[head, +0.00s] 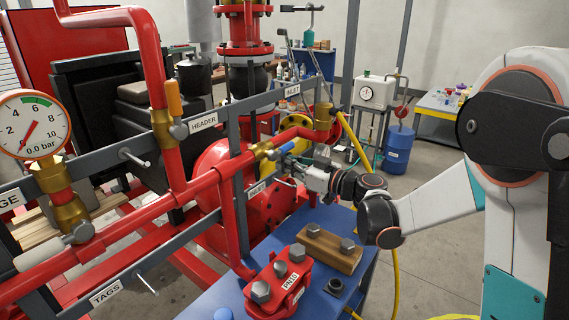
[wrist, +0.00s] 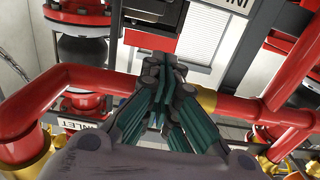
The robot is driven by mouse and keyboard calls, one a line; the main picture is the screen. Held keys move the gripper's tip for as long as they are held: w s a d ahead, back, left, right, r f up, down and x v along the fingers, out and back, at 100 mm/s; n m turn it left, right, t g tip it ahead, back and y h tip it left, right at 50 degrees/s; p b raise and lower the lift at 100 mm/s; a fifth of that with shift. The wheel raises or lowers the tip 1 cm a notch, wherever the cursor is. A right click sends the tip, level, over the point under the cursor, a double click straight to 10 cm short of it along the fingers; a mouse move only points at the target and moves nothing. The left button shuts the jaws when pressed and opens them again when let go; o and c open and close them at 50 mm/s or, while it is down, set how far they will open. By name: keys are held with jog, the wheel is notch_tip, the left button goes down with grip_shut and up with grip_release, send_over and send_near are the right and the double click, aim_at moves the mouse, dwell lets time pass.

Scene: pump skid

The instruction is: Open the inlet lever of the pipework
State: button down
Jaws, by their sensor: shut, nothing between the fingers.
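A blue-handled lever (head: 285,148) sits at a brass valve (head: 263,150) on the red pipe. In the head view it slants up to the right, roughly along the pipe; its true angle is hard to tell. The lever is not discernible there.
A pressure gauge (head: 33,125) and an orange-yellow lever (head: 173,98) stand on the pipework to the left. Grey rails cross near my gripper. A blue bench (head: 225,290) with a red flange part (head: 280,283) and a wooden block (head: 330,250) lies below.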

jog(key=shift+f, duration=0.4)
jog(key=v, duration=0.9)
jog(key=shift+b, duration=0.45)
jog(key=s+f+m+g+h, duration=0.25)
jog(key=s+m+h, duration=0.3)
jog(key=s, duration=0.85)
jog(key=s+d+f+m+h, duration=0.1)
jog(key=s+d+m+h, duration=0.1)
jog(key=s+d+h, duration=0.2)
jog(key=s+d+f+m+g+h, duration=0.1)
jog(key=s+d+f+m+h, duration=0.1)
jog(key=s+d, duration=0.5)
jog(key=s+m+h, duration=0.1)
jog(key=s+h, duration=0.1)
jog(key=s, duration=0.2)
jog(key=shift+s+f+h, duration=0.2)
jog(key=shift+s+h, duration=0.15)
